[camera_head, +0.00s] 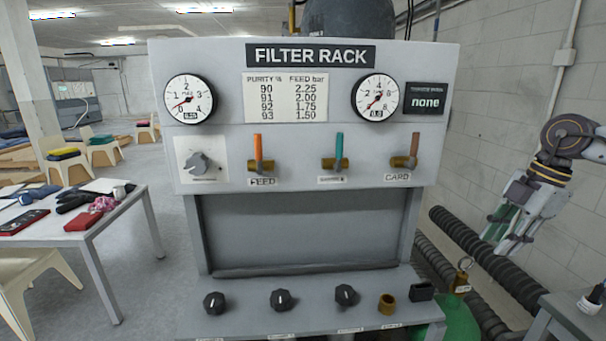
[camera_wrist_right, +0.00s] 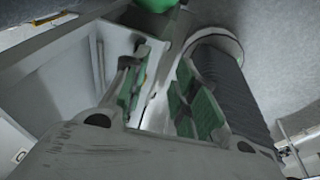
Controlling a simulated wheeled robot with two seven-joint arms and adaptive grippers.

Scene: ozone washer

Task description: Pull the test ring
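A green shape (camera_wrist_right: 156,5) shows at the top edge there; the ring cannot be made out. My left gripper is out of view.
The filter rack (camera_head: 310,155) has two gauges, a grey knob and levers; its small display (camera_head: 426,98) reads "none". Several black knobs line its front ledge. Black corrugated hoses (camera_head: 480,262) run behind the ring. A grey table (camera_head: 575,318) stands at the lower right.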

